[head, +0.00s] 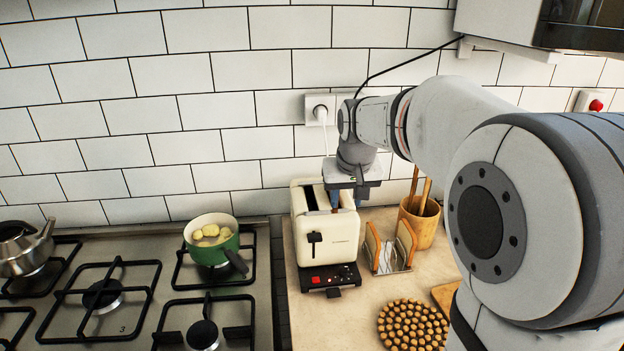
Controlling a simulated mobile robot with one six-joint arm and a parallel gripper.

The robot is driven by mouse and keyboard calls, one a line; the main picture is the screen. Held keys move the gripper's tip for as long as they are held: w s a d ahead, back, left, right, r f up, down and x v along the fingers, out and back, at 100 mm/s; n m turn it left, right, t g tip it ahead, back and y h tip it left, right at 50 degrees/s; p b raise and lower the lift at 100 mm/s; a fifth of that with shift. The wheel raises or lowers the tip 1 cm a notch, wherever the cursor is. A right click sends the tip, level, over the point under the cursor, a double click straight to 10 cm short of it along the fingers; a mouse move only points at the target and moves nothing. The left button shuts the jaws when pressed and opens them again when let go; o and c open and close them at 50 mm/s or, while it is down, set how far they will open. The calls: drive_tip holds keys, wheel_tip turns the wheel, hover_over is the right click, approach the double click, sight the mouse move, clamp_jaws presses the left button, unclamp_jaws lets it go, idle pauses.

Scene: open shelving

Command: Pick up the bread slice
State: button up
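Two bread slices stand upright in a metal rack (393,262) on the counter: a left bread slice (373,246) and a right bread slice (406,243). A cream toaster (327,252) stands just left of the rack. My gripper (345,199) points down over the right part of the toaster's top, to the left of and above the rack. It is apart from both visible slices. Its fingertips are small and partly lost against the toaster, so the gap between them is unclear.
A wooden utensil pot (420,222) stands behind the rack at right. A round beaded trivet (413,325) lies in front. A gas hob with a green pot (212,243) is at left. The tiled wall is close behind; a cupboard (500,25) hangs above.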

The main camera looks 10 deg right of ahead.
drive_tip(key=w, duration=1.2)
drive_tip(key=p+x, duration=0.1)
drive_tip(key=x, duration=0.3)
drive_tip(key=w+p+x, duration=0.1)
drive_tip(key=x, duration=0.3)
drive_tip(key=shift+d+r, duration=0.1)
drive_tip(key=shift+r, duration=0.1)
drive_tip(key=shift+t, duration=0.3)
drive_tip(key=shift+c, duration=0.5)
clamp_jaws()
